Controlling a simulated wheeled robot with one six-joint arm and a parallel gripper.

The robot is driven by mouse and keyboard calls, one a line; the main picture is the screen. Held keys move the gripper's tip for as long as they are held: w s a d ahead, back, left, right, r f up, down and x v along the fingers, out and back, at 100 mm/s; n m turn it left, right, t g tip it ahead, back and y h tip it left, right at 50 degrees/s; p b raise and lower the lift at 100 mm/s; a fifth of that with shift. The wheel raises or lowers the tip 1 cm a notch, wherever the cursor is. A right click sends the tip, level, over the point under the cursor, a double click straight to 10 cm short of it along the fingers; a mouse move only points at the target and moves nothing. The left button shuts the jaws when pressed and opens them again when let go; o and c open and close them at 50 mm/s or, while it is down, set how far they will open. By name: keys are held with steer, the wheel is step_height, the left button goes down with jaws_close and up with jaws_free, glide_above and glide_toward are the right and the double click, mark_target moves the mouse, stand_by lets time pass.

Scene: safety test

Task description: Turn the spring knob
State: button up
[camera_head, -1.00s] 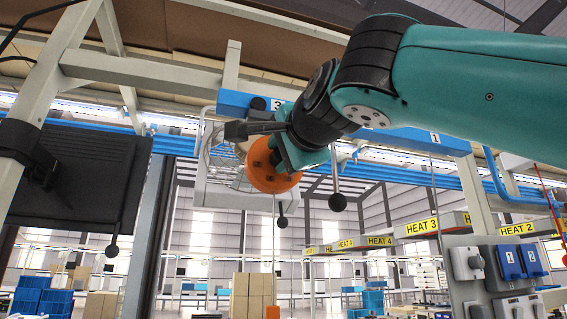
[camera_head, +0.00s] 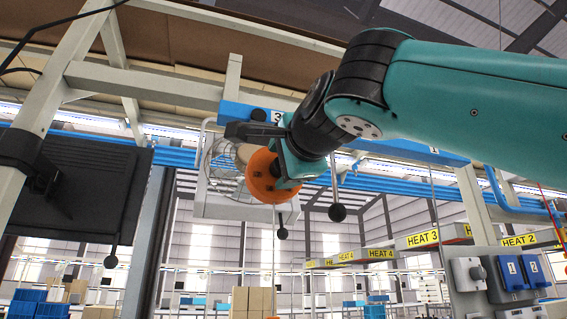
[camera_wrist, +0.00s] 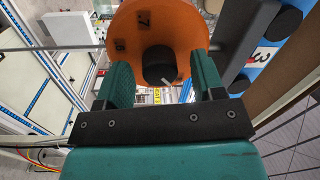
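An orange round disc (camera_head: 263,178) hangs below the blue rail in the head view. It fills the top middle of the wrist view (camera_wrist: 158,24). A black round knob (camera_wrist: 158,64) with a small white mark sits at its lower middle; I take this as the spring knob. My gripper (camera_head: 287,172) is right at the disc and hides the knob in the head view. In the wrist view my gripper (camera_wrist: 162,78) is open, one teal finger on each side of the knob, with a gap visible on both sides.
The blue rail (camera_head: 400,146) runs just above, with a dark block and black round cap (camera_wrist: 283,24) close to the right finger. A wire cage (camera_head: 222,165) is behind the disc. Black balls (camera_head: 338,212) hang on cords nearby. A dark panel (camera_head: 85,190) stands at the left.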

steer(key=b+v, duration=0.4)
steer(key=v, duration=1.3)
steer(key=shift+s, duration=0.2)
steer(key=shift+f, duration=0.1)
